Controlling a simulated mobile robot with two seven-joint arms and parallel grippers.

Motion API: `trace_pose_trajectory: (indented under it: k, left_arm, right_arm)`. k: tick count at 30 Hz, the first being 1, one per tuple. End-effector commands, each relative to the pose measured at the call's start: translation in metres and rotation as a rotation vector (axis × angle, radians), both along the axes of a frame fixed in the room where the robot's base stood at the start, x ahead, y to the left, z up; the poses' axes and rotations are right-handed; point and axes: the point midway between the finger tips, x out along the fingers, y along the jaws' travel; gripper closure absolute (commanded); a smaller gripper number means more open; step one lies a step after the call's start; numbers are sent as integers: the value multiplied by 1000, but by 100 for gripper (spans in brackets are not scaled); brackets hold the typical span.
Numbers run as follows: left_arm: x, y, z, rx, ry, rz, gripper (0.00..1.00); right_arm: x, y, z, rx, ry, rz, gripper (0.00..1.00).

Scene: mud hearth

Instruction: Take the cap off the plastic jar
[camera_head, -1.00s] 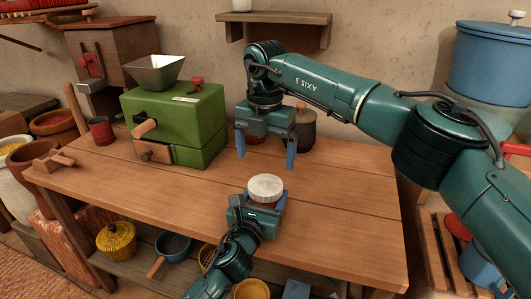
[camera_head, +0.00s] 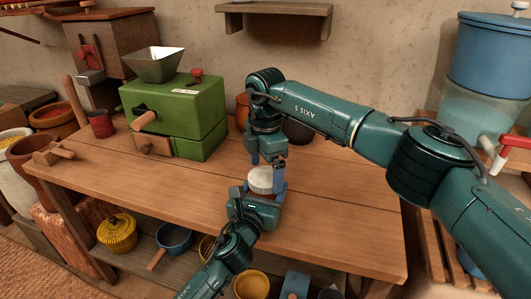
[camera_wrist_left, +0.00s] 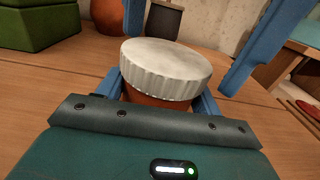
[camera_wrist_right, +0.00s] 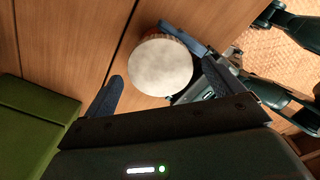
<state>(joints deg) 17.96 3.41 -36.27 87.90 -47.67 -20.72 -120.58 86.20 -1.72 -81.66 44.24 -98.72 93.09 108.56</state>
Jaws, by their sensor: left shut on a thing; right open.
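The plastic jar (camera_wrist_left: 160,101) has a reddish-brown body and a white ribbed cap (camera_head: 262,179). It stands upright near the front edge of the wooden table (camera_head: 330,215). My left gripper (camera_head: 264,192) is shut around the jar's body below the cap, and hides much of it in the head view. The cap is on the jar, and shows whole in the left wrist view (camera_wrist_left: 165,66). My right gripper (camera_head: 267,160) is open just above the jar, pointing down. In the right wrist view the cap (camera_wrist_right: 160,66) lies between and beyond its spread fingers.
A green mill (camera_head: 175,115) with a metal hopper and a red mug (camera_head: 101,124) stand at the table's left. Dark and orange pots (camera_head: 298,130) stand behind my right gripper. A lower shelf holds a yellow pot (camera_head: 117,233) and a blue pan (camera_head: 174,238). The table's right side is clear.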

Motion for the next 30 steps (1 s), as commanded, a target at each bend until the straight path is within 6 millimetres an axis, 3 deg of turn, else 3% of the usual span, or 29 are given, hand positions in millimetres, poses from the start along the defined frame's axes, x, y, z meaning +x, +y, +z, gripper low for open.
trace_pose_trajectory:
  k: [4, 13, 30]
  left_arm:
    - [0, 0, 0, 0, 1, 0, 98]
    - [0, 0, 0, 0, 1, 0, 98]
    - [0, 0, -1, 0, 1, 0, 98]
  right_arm:
    - [0, 0, -12, -1, 0, 1, 7]
    - [0, 0, -14, -1, 0, 1, 7]
    - [0, 0, -14, 0, 0, 2, 53]
